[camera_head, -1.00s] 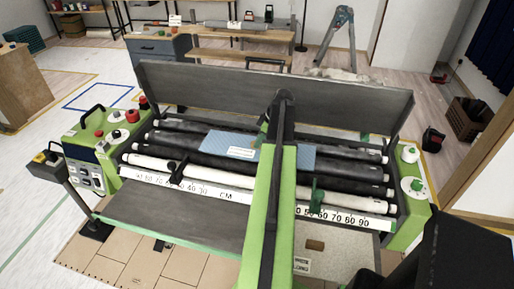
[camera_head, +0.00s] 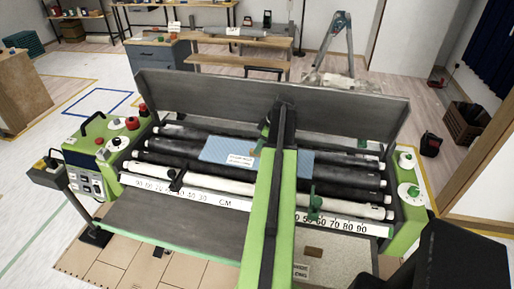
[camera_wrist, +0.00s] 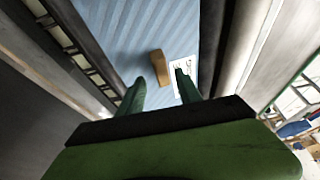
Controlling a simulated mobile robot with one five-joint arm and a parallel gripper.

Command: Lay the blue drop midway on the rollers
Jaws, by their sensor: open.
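The blue drop (camera_head: 227,149) is a flat striped blue sheet with a white label. It lies across the dark rollers (camera_head: 180,149) near the middle of the paster, and my arm hides part of it in the head view. In the wrist view the drop (camera_wrist: 120,32) fills the upper middle, with a small tan block (camera_wrist: 160,67) and the white label on it. My gripper (camera_wrist: 160,85) is open, its two green fingers apart over the drop, with the tan block between and beyond the tips. I cannot tell whether the fingers touch the drop.
A number scale (camera_head: 200,190) runs along the front of the rollers, with a dark clip (camera_head: 176,178) at left and a green clip (camera_head: 314,204) at right. A tall grey panel (camera_head: 200,95) stands behind. A control box (camera_head: 100,140) with red knobs is at left.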

